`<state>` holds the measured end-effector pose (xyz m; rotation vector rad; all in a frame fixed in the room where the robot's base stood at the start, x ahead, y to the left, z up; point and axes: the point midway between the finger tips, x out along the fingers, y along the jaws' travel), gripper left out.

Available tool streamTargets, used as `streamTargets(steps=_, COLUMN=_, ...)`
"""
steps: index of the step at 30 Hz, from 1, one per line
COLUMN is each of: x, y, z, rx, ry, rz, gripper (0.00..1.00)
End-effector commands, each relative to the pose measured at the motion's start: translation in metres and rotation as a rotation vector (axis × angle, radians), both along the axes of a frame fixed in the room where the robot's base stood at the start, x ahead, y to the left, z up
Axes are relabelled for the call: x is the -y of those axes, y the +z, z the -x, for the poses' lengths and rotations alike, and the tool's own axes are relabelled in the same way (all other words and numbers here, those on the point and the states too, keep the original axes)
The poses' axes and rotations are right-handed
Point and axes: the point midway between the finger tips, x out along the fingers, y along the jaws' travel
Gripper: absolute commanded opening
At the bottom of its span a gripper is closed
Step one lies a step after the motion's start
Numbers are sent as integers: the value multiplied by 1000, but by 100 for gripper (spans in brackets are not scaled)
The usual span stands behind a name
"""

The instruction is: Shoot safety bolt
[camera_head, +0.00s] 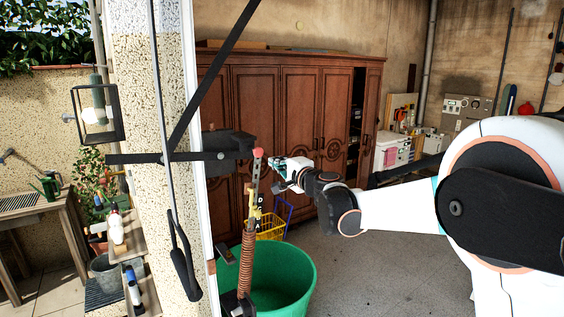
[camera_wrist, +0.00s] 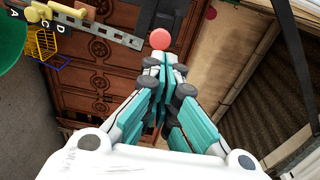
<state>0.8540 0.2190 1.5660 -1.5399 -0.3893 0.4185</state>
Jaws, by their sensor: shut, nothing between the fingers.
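A round red knob (camera_head: 258,152) sits at the top of an upright metal strip with holes (camera_head: 254,185), beside the white door post. In the wrist view the red knob (camera_wrist: 160,39) is straight ahead of my fingertips. The strip (camera_wrist: 105,30) runs to the upper left there, with a yellow piece (camera_wrist: 52,12) on it. My gripper (camera_head: 277,163) is shut and empty, just right of the knob and pointing at it. In the wrist view my gripper (camera_wrist: 165,62) has its teal fingers together. I cannot tell whether the tips touch the knob. No bolt can be told for certain.
A coiled spring (camera_head: 246,262) hangs below the strip, in front of a green tub (camera_head: 285,275). A wooden wardrobe (camera_head: 300,110) stands behind. The floor to the right is mostly clear.

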Motion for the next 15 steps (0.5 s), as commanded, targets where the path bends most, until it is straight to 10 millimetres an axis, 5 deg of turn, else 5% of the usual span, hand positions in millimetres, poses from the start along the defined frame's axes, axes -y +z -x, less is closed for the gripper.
streamTargets(steps=15, x=-43, y=0, z=-72, rx=1, ry=1, rz=2, gripper=0)
